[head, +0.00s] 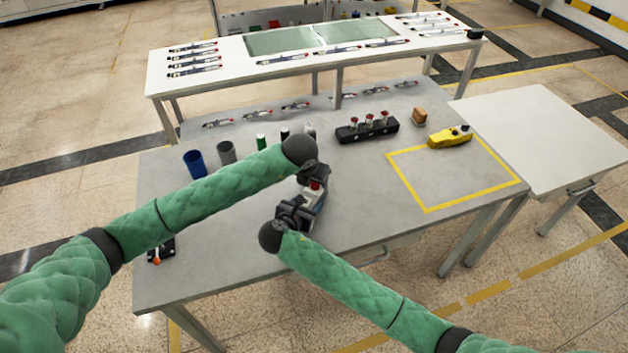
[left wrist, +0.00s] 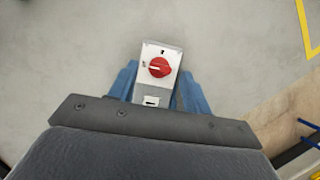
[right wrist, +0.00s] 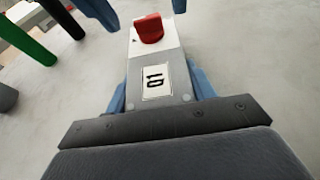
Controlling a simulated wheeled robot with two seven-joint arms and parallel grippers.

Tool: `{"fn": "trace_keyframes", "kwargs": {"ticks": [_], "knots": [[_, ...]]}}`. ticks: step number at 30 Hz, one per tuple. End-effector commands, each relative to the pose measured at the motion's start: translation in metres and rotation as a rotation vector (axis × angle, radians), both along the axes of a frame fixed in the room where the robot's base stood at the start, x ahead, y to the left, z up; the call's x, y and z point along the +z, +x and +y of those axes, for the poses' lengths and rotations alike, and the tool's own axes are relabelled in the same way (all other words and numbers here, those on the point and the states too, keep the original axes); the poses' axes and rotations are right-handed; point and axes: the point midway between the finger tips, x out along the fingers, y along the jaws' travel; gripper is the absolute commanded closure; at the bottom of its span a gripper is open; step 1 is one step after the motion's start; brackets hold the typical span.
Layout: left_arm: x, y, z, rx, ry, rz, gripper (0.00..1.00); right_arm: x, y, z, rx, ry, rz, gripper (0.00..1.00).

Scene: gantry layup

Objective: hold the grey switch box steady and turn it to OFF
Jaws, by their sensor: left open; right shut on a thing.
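The grey switch box (head: 311,196) stands on the grey table between my two grippers. Its red knob (left wrist: 159,67) faces up in the left wrist view, its white line pointing left toward a small mark I cannot read. My left gripper (head: 317,174) is open above the box, its blue fingers apart at either side of the knob end. My right gripper (head: 301,207) is shut on the box at its near end, with a blue finger along each side. The box's white label (right wrist: 158,81) shows between those fingers in the right wrist view.
Blue (head: 194,163), grey (head: 227,152) and green (head: 261,142) cylinders stand left of the box. A black rack (head: 367,130) and a yellow device (head: 450,137) are at the right. A black plate with an orange-tipped lever (head: 158,259) lies at the left front. The yellow-taped square is mostly clear.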

Motion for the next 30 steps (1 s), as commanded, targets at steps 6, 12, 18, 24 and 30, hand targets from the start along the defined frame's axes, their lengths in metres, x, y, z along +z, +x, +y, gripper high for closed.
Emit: {"fn": "trace_keyframes", "kwargs": {"ticks": [6, 12, 18, 24, 30], "knots": [[0.037, -0.013, 0.006, -0.001, -0.001, -0.002, 0.51, 0.000, 0.000, 0.000, -0.001, 0.000, 0.000, 0.76], [0.071, -0.026, 0.013, 0.000, -0.001, -0.002, 0.51, 0.000, 0.000, 0.000, -0.001, 0.000, 0.000, 0.76], [0.092, -0.034, 0.017, 0.000, 0.000, -0.001, 0.51, 0.000, 0.000, 0.000, -0.001, 0.000, 0.000, 0.76], [0.100, -0.037, 0.018, 0.000, 0.000, 0.000, 0.51, 0.000, 0.000, 0.000, -0.001, 0.000, 0.000, 0.76], [0.100, -0.037, 0.019, 0.000, 0.000, 0.000, 0.51, 0.000, 0.000, 0.000, -0.001, 0.000, 0.000, 0.76]]}}
